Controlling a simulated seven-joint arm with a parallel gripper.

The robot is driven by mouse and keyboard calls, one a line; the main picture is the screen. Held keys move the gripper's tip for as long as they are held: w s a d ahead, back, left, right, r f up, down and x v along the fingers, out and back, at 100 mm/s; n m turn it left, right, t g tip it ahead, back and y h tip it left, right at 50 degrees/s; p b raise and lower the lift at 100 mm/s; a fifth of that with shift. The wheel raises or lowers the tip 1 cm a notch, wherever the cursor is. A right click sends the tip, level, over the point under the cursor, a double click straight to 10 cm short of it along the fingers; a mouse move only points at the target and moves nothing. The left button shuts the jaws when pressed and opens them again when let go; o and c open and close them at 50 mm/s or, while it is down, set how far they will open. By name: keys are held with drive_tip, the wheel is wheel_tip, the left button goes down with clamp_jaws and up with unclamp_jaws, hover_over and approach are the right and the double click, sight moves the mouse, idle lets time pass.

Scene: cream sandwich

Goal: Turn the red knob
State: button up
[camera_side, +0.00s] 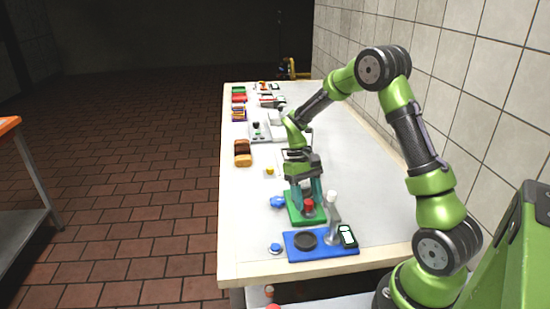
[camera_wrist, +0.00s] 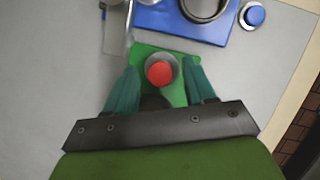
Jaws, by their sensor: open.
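The red knob (camera_side: 308,205) sits on a grey round base on a green board on the table. In the wrist view the red knob (camera_wrist: 159,73) lies between my two teal fingers, with the green board (camera_wrist: 185,93) under it. My gripper (camera_side: 309,200) points down over the green board, its fingers on either side of the knob. In the wrist view my gripper (camera_wrist: 160,85) is open, with a gap between each finger and the knob. Whether a finger touches the grey base is hard to tell.
Bread-like pieces (camera_side: 242,153) lie along the left edge. A tiled wall (camera_side: 440,75) runs along the right.

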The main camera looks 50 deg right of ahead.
drive_tip(key=v, duration=1.6)
drive_tip(key=shift+r, duration=0.4)
drive_tip(key=shift+w, duration=0.15)
drive_tip(key=s+a+r+t, duration=0.2)
drive_tip(key=s+a+t, duration=0.3)
drive_tip(key=s+a, duration=0.3)
drive_tip(key=s+a+r+t, duration=0.2)
drive_tip(key=s+a+t, duration=0.4)
drive_tip(key=s+a, duration=0.2)
drive_tip(key=shift+s+a+n, duration=0.2)
drive_tip(key=shift+a+n, duration=0.1)
drive_tip(key=shift+a, duration=0.8)
drive_tip(key=shift+r, duration=0.1)
